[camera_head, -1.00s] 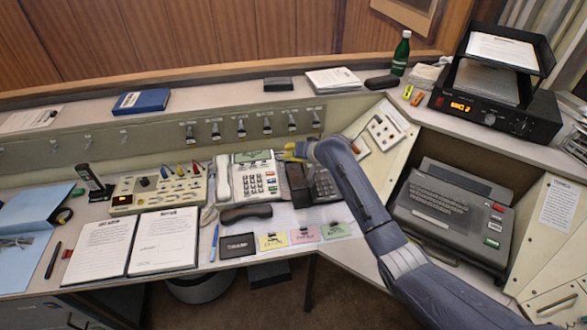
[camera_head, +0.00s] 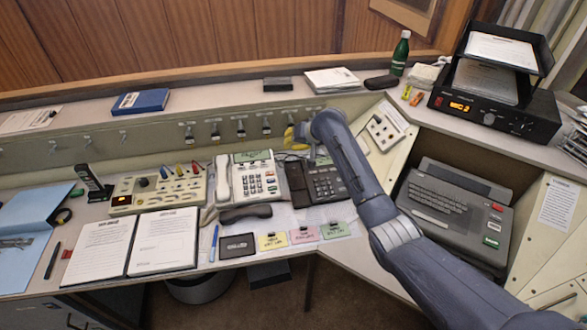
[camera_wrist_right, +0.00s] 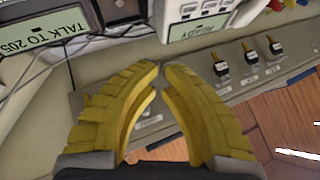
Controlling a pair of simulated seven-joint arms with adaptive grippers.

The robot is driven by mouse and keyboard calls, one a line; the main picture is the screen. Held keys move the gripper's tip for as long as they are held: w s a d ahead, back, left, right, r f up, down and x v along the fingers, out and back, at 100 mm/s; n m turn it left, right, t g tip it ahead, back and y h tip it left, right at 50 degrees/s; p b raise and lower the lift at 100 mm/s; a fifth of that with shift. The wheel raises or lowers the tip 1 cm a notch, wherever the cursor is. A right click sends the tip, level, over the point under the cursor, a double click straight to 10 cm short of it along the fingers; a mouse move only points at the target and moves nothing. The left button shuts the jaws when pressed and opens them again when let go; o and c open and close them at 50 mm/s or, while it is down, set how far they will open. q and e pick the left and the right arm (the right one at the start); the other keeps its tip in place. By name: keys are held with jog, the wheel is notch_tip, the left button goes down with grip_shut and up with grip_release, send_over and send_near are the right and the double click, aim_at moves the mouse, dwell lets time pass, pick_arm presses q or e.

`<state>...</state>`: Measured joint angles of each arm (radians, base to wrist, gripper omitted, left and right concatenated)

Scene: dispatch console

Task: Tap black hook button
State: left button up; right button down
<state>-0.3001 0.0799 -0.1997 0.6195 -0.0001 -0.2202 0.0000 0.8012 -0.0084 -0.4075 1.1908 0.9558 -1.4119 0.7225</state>
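The black desk phone (camera_head: 325,183) stands on the console, right of a white phone (camera_head: 258,180). Its keypad and empty cradle (camera_head: 296,184) show, but the hook button is too small to make out. A black handset (camera_head: 245,213) lies on the desk in front of the white phone. My right gripper (camera_head: 290,137) is behind the phones, near the switch panel. In the right wrist view its yellow fingers (camera_wrist_right: 160,67) are together at the tips with nothing between them. My left gripper is out of view.
A row of switches (camera_head: 240,128) lines the back panel; several also show in the wrist view (camera_wrist_right: 249,56). A display reading "TALK TO 205" (camera_wrist_right: 52,30) is at that view's upper left. Colored cards (camera_head: 304,235) lie in front of the black phone. A grey typewriter-like machine (camera_head: 450,210) stands right.

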send_near(288, 164)
jog(key=shift+w+a+f, duration=0.7)
jog(key=shift+w+a, duration=0.2)
jog(key=shift+w+a+f, duration=0.7)
jog(key=shift+w+a, duration=0.15)
jog(key=shift+w, duration=0.05)
jog(key=shift+w+f, duration=0.1)
jog(key=shift+f, duration=0.65)
dwell(1.2)
jog(key=shift+f, duration=0.35)
dwell(0.4)
jog(key=shift+r, duration=0.95)
jog(key=shift+r, duration=0.1)
jog(key=shift+s+r, duration=0.25)
jog(key=shift+r, duration=0.95)
jog(key=shift+s+r, duration=0.25)
jog(key=shift+r, duration=0.95)
